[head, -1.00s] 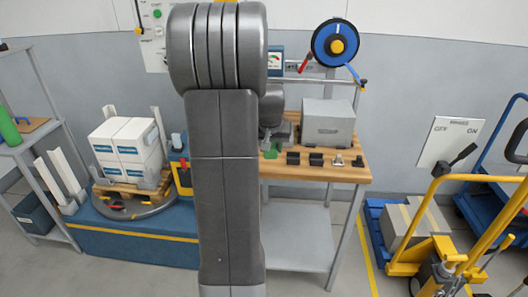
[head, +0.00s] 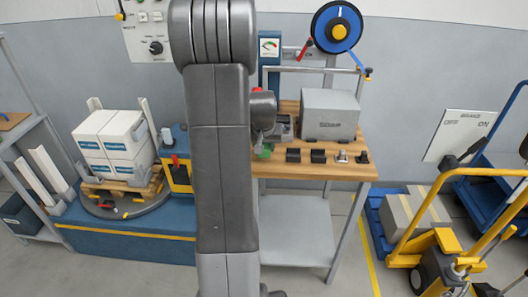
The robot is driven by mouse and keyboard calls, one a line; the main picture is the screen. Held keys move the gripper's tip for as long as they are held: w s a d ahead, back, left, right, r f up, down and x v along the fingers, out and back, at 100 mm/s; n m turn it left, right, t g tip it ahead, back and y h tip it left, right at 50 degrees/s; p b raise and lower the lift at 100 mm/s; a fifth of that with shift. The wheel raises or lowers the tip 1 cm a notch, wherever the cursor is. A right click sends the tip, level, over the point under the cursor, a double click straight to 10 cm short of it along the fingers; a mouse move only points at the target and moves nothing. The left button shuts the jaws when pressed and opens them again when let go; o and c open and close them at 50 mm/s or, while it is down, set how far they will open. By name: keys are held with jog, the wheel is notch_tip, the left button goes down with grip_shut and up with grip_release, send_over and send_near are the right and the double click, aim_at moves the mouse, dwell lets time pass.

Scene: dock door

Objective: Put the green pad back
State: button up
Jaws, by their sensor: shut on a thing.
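The green pad (head: 264,152) shows as a small green patch at the left of the wooden workbench (head: 320,170), just right of my arm. My gripper (head: 266,143) is at the pad, low over the bench top, and is shut on it. My arm hides most of the gripper and part of the pad. I cannot tell whether the pad touches the bench.
Two black blocks (head: 318,156) and smaller parts (head: 342,157) line the bench front. A grey box (head: 330,114) stands behind them. A blue turntable base (head: 130,229) with stacked cartons is left. A yellow pallet jack (head: 440,240) stands right.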

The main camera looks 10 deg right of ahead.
jog(key=shift+f, duration=1.3)
jog(key=shift+f, duration=0.1)
jog(key=o, duration=0.9)
jog(key=shift+o, duration=0.2)
jog(key=shift+r, duration=0.25)
jog(key=v, duration=1.1)
jog(key=shift+r, duration=0.35)
jog(key=shift+s+f, duration=0.1)
